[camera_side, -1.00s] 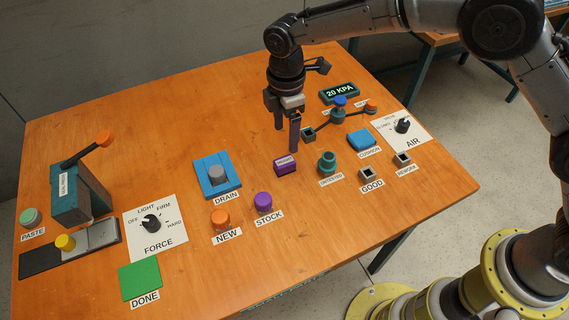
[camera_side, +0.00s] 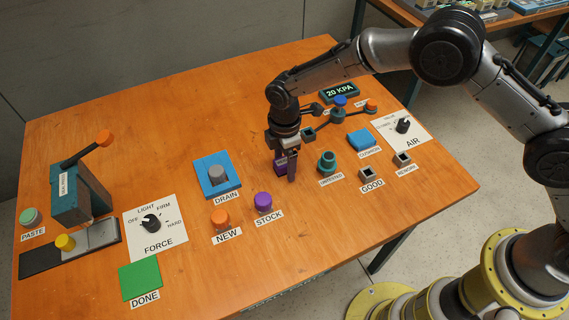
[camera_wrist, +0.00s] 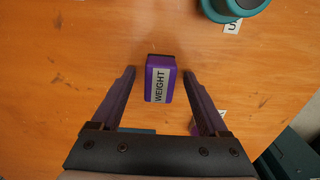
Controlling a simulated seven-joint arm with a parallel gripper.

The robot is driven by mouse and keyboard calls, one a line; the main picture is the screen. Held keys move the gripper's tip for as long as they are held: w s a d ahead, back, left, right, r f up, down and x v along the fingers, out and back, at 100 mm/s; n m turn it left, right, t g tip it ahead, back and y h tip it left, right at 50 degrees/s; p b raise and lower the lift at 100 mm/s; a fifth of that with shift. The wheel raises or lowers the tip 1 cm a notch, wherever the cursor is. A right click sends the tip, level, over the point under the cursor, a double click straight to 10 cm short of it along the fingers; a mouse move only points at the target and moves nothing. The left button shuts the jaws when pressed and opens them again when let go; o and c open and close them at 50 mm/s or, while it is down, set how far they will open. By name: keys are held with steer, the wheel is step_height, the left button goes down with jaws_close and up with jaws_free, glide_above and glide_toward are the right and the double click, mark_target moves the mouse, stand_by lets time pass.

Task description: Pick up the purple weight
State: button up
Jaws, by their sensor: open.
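The purple weight (camera_wrist: 160,80) is a small block with a white label reading WEIGHT. In the wrist view it lies on the wooden table between and slightly beyond the two dark fingers of my gripper (camera_wrist: 159,80), with a gap on each side. In the side view the weight (camera_side: 280,166) is partly hidden behind my gripper (camera_side: 284,170), which points down with its fingers low around it. The fingers are open and do not visibly touch the weight.
The teal UNTESTED fitting (camera_side: 327,162) stands just right of my gripper.

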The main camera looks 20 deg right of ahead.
steer(key=shift+c, duration=0.3)
jaws_close()
steer(key=shift+w+r, duration=0.1)
steer(key=shift+r, duration=0.2)
